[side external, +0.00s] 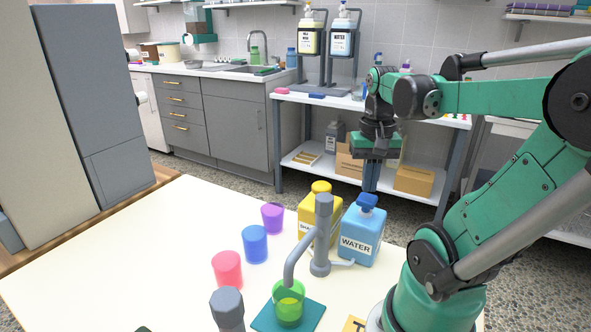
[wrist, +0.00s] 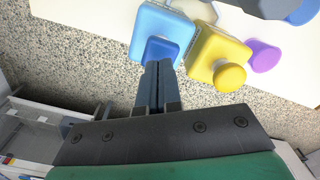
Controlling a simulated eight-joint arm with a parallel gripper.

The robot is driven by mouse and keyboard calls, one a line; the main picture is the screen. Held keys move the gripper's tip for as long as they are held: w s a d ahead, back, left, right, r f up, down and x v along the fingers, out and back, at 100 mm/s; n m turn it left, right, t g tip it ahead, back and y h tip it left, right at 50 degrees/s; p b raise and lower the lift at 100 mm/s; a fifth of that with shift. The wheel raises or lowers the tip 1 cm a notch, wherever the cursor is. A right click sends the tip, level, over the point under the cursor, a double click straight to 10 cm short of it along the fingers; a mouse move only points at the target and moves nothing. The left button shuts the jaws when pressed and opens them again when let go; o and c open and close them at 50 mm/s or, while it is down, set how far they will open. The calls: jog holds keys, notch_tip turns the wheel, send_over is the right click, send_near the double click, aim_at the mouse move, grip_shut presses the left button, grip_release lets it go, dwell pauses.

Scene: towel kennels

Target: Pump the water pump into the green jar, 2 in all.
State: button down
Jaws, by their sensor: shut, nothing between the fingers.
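The water pump is a blue bottle labelled WATER (side external: 359,240) with a darker blue pump head (side external: 367,202). It also shows in the wrist view (wrist: 160,30). My gripper (side external: 370,188) is shut and empty, pointing down directly over the pump head. Its fingertips (wrist: 158,64) overlap the head in the wrist view; I cannot tell whether they touch it. The green jar (side external: 289,291) stands upright on a teal mat (side external: 262,321), with something yellowish in its lower part. A grey post (side external: 322,232) carries a curved spout whose end is over the jar.
A yellow bottle (side external: 313,212) stands close beside the water bottle. Purple (side external: 272,218), blue (side external: 255,244) and red (side external: 227,270) cups stand left of the post. Another grey post top (side external: 228,306) rises at the front. The table's left side is clear.

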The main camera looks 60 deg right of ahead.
jog(key=shift+f, duration=1.35)
jog(key=shift+r, duration=1.7)
jog(key=shift+f, duration=0.15)
jog(key=shift+f, duration=1.55)
jog(key=shift+r, duration=1.7)
